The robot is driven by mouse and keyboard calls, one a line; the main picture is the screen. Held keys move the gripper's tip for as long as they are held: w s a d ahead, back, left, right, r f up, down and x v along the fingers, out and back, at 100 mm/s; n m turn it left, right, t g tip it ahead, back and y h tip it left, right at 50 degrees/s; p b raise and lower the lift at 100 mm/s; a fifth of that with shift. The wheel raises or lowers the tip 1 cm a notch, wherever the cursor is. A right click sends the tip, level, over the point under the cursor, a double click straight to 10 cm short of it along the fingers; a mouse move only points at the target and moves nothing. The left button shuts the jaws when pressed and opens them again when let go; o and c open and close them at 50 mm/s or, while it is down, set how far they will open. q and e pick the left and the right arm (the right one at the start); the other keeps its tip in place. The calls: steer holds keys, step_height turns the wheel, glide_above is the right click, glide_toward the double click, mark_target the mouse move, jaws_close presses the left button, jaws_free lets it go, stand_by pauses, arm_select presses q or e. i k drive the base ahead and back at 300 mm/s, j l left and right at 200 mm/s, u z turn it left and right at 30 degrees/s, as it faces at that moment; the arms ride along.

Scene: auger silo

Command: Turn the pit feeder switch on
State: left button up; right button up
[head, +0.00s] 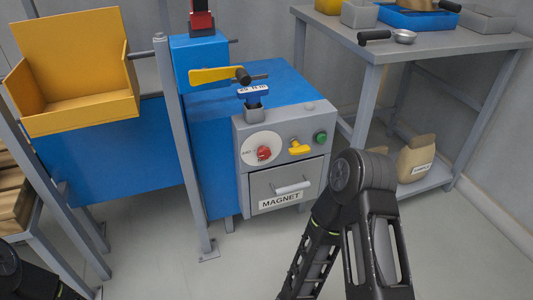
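A grey control panel (241,150) is on the front of a blue machine. It carries a red knob (264,153) on a white dial, a yellow handle-like switch (299,147) and a green button (320,138). No label reading pit feeder is legible, so I cannot tell which control is the pit feeder switch or how it is set. My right arm is bent in front of the panel's lower right, apart from the controls as far as I can tell; its gripper is out of frame. Only a bit of my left arm shows at the bottom left, without its gripper.
Below the controls is a drawer (263,184) marked MAGNET. A yellow lever (215,75) sits above the blue body. A yellow hopper (80,80) and grey posts stand left. A grey table (425,48) with trays and a scoop (403,37) stands right.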

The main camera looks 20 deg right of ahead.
mark_target(263, 152)
steer(key=k+z, duration=0.1)
steer(key=z, duration=0.8)
steer(key=k+l+z, duration=0.1)
steer(key=z, duration=0.4)
steer(key=k+l+z, duration=0.1)
steer(key=z, duration=0.35)
